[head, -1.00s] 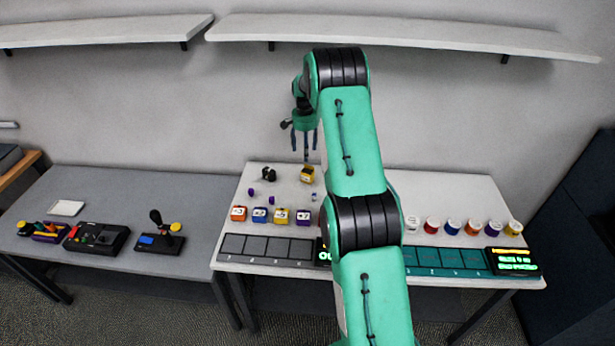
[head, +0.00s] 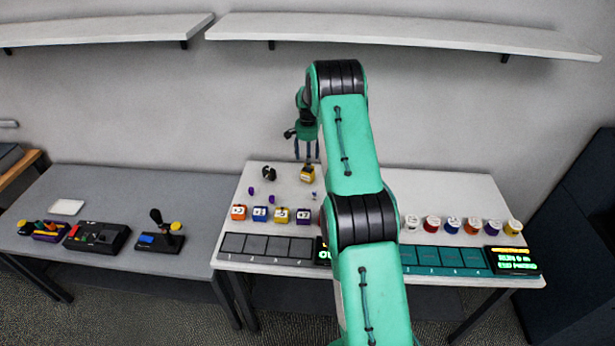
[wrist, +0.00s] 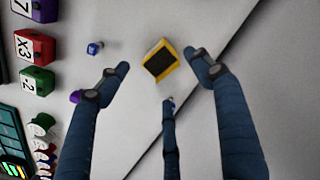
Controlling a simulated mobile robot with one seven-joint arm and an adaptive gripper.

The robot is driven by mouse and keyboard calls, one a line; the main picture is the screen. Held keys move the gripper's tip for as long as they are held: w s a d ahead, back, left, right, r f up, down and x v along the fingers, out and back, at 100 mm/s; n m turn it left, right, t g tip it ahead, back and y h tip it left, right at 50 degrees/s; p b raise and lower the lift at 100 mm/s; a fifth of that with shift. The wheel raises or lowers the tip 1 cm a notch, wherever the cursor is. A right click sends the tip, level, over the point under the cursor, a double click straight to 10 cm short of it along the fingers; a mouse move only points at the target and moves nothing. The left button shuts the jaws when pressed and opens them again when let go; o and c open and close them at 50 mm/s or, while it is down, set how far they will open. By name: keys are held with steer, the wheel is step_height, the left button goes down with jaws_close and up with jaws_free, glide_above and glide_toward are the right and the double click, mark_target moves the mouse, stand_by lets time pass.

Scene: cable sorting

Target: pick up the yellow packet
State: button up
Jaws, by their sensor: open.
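The yellow packet (head: 307,174), with a dark top face, lies on the white table near its back, left of my arm. In the wrist view the packet (wrist: 160,61) lies between and just beyond the fingertips, slightly turned. My gripper (head: 304,160) is above the packet, pointing down. The fingers do not appear to touch the packet. Its far side is hidden.
A black item (head: 269,173) and small purple pieces (head: 251,191) lie left of the packet. A row of numbered blocks (head: 260,214) stands in front. White-lidded spools (head: 453,226) stand at the right. A blue piece (wrist: 94,48) lies near the left finger.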

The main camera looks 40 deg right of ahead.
mark_target(307, 174)
steer(key=shift+f, duration=2.35)
steer(key=shift+f, duration=0.1)
steer(key=shift+f, duration=2.5)
steer(key=c, duration=1.1)
